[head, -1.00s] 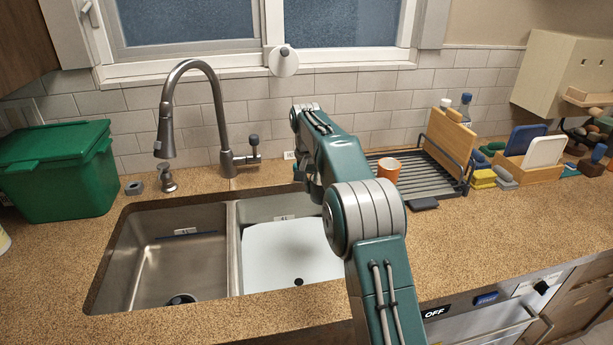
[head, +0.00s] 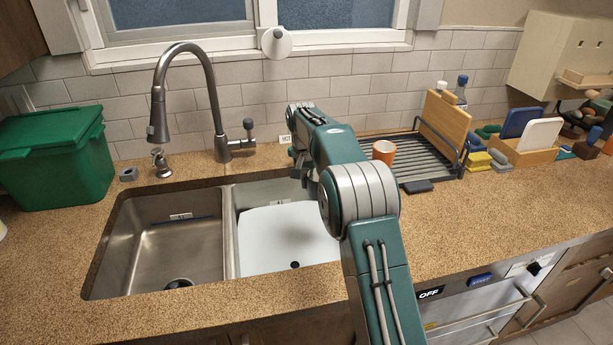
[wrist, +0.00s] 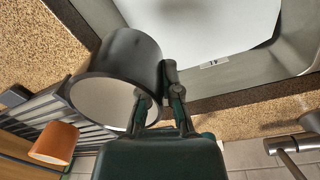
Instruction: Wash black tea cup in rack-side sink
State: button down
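The black tea cup (wrist: 125,65) is dark outside and pale inside. In the wrist view my gripper (wrist: 160,105) has its fingers closed at the cup's wall. The cup is tilted, with its open mouth toward the wrist camera. In the head view my arm hides the cup and most of my gripper. The rack-side sink is the right basin (head: 238,250), beside the dish rack, with a pale sheet or board (head: 285,242) in it; it also shows in the wrist view (wrist: 240,80). The faucet (head: 217,100) hangs over the left basin (head: 160,250).
An orange cup (head: 384,151) stands on the dish rack (head: 425,160), right of my arm; it also shows in the wrist view (wrist: 54,143). A green bin (head: 55,160) stands at the left. Sponges (head: 478,160) and a board holder (head: 525,155) are at the right. The front counter is clear.

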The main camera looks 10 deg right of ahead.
jog(key=shift+f, duration=11.6)
